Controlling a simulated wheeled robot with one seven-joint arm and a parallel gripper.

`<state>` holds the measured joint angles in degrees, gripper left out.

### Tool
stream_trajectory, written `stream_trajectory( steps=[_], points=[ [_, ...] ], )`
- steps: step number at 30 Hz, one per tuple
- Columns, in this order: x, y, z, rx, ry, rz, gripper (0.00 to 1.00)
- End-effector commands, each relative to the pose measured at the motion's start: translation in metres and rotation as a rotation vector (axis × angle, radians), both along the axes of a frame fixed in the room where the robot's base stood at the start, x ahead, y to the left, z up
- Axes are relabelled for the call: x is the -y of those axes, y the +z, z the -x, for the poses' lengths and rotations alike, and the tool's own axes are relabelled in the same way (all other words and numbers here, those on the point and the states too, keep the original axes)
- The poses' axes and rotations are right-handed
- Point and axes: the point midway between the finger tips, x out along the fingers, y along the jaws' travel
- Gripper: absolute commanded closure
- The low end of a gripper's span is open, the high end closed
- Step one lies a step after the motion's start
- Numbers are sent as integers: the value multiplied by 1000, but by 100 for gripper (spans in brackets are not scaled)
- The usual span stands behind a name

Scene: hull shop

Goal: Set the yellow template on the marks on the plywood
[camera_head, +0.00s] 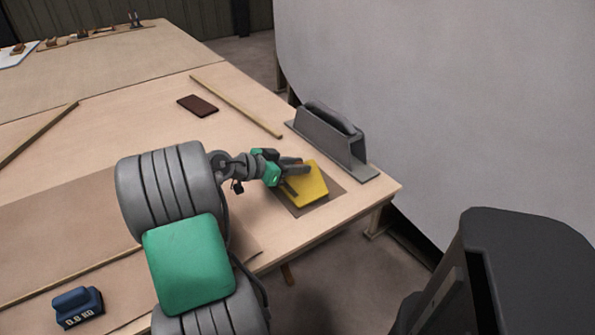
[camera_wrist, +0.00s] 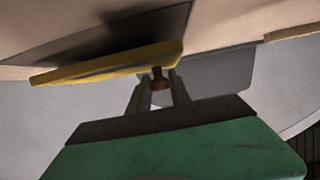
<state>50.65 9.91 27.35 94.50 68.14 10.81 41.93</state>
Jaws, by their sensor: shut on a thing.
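The yellow template (camera_head: 309,187) is a flat plate over a dark rectangular patch (camera_head: 322,204) near the right corner of the plywood table (camera_head: 350,203). My gripper (camera_head: 296,178) reaches it from the left. In the wrist view my gripper (camera_wrist: 158,90) is shut on a small brown knob (camera_wrist: 158,76) at the template's edge. The template (camera_wrist: 105,65) looks tilted there, with a dark shadow and patch (camera_wrist: 110,35) behind it. It seems to be held a little off the surface, but contact is hard to tell. I cannot make out separate marks on the plywood.
A grey handled block (camera_head: 330,138) stands just behind the template. A dark brown slab (camera_head: 197,105) and a wooden strip (camera_head: 237,107) lie farther back. A blue 0.8 KG weight (camera_head: 78,307) sits at front left. The large pale hull (camera_head: 440,100) rises at right.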

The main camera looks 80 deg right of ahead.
Motion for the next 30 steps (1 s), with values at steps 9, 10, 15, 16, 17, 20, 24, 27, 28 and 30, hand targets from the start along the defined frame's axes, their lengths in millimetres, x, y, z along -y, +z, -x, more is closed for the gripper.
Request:
stream_trajectory(
  steps=[9, 10, 15, 16, 17, 20, 24, 27, 28, 30],
  points=[
    [0, -13, 0, 0, 1, 2, 100],
    [0, -14, 0, 0, 1, 2, 100],
    [-1, -15, 0, 0, 1, 1, 66],
    [-1, -15, 0, 0, 1, 1, 63],
    [-1, -14, 0, 0, 1, 1, 61],
    [-1, -14, 0, 0, 1, 1, 54],
    [-1, -14, -1, 0, 1, 1, 54],
    [-1, -13, 0, 0, 1, 1, 54],
    [-1, -11, -1, 0, 1, 1, 54],
    [-5, -9, -6, 0, 4, 1, 54]
  ],
)
